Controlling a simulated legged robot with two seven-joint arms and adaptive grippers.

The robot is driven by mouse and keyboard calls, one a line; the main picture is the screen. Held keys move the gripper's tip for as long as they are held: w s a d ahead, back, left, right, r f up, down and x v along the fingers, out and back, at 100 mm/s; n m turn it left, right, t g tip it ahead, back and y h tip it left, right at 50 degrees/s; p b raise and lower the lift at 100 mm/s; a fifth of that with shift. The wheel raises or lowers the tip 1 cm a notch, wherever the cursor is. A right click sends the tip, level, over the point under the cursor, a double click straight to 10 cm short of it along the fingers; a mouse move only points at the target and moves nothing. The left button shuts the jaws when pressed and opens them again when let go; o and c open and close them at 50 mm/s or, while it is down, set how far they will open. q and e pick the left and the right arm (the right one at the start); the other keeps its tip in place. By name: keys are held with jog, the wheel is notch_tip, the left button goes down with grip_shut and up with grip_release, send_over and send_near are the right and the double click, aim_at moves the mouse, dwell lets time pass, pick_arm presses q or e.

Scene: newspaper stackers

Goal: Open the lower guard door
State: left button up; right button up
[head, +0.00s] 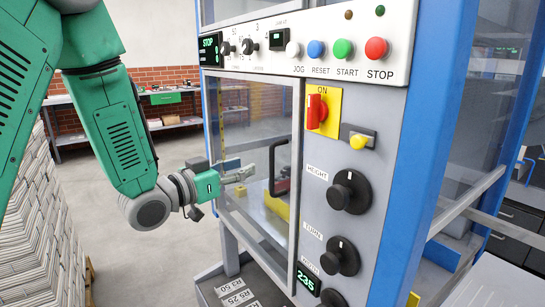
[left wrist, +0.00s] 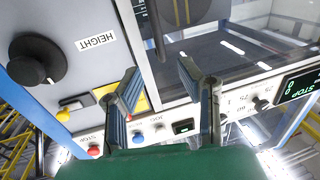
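The lower guard door (head: 250,115) is a clear panel in a grey frame, left of the control panel, and it looks shut. Its black handle (head: 281,167) is an upright bar near the door's right edge. My left gripper (head: 238,175) is in front of the door, left of the handle and apart from it in the picture. In the left wrist view my left gripper (left wrist: 160,70) has its two fingers wide apart with nothing between them. The black handle (left wrist: 157,28) is beyond the fingertips there. My right gripper is not in view.
The control panel right of the door has a red switch (head: 316,111), a HEIGHT knob (head: 350,192) and a TURN knob (head: 340,257) that stick out. Coloured buttons line the top. Newspaper stacks (head: 42,230) stand at left. The floor (head: 170,240) between is clear.

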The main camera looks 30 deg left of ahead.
pick_arm(q)
jog(key=w, duration=0.3)
jog(key=w+d, duration=0.1)
jog(key=w, duration=0.2)
jog(key=w+d, duration=0.1)
jog(key=w, duration=0.3)
jog(key=shift+s, duration=0.1)
grip_shut()
